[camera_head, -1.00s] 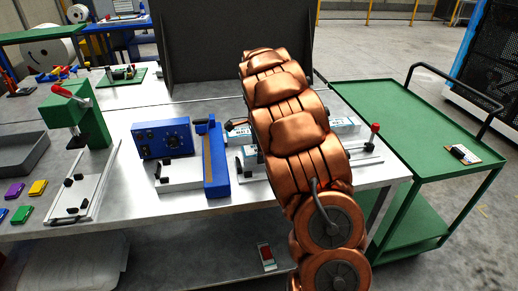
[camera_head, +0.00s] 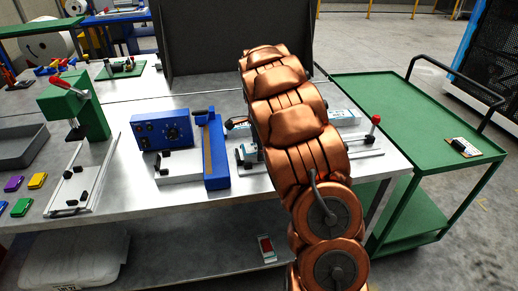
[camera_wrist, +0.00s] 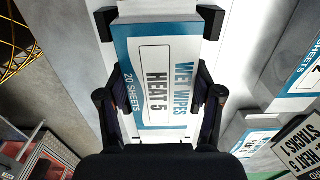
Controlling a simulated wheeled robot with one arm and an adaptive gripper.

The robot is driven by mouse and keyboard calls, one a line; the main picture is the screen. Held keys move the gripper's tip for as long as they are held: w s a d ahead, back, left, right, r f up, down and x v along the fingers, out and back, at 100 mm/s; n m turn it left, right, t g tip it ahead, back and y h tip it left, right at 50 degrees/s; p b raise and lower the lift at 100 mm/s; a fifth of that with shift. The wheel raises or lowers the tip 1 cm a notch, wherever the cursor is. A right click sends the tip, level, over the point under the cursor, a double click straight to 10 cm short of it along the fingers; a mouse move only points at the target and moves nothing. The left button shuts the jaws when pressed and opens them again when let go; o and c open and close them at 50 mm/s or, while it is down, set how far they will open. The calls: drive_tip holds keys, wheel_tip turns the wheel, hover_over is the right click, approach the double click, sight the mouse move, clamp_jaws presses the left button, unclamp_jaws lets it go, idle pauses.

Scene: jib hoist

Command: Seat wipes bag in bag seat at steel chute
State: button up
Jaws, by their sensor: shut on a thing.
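In the wrist view, my gripper (camera_wrist: 158,105) is shut on the wipes bag (camera_wrist: 165,60), a white and blue pack lettered "WET WIPES HEAT 5, 20 SHEETS". One finger is on each side of it. Two dark brackets (camera_wrist: 211,20) flank the bag's far end; I cannot tell whether they touch it. A pale metal surface (camera_wrist: 240,50) lies beside the bag; I cannot tell whether it is the steel chute. The bag seat is not clearly seen. In the head view, my copper-coloured arm hides the gripper and held bag.
Other wipes packs (camera_wrist: 302,75) lie to the right in the wrist view. A "HEAT 5 STACK" card (camera_wrist: 300,150) is near them. In the head view, a blue control box (camera_head: 163,134), a blue upright (camera_head: 216,155) and a red-knobbed lever (camera_head: 375,120) stand near my arm. A green cart (camera_head: 400,105) is right.

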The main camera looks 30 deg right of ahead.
drive_tip(key=shift+f, duration=0.25)
drive_tip(key=o, duration=0.8)
wheel_tip(320, 180, up, 11)
drive_tip(key=shift+w+f, duration=0.1)
drive_tip(key=shift+r, duration=0.6)
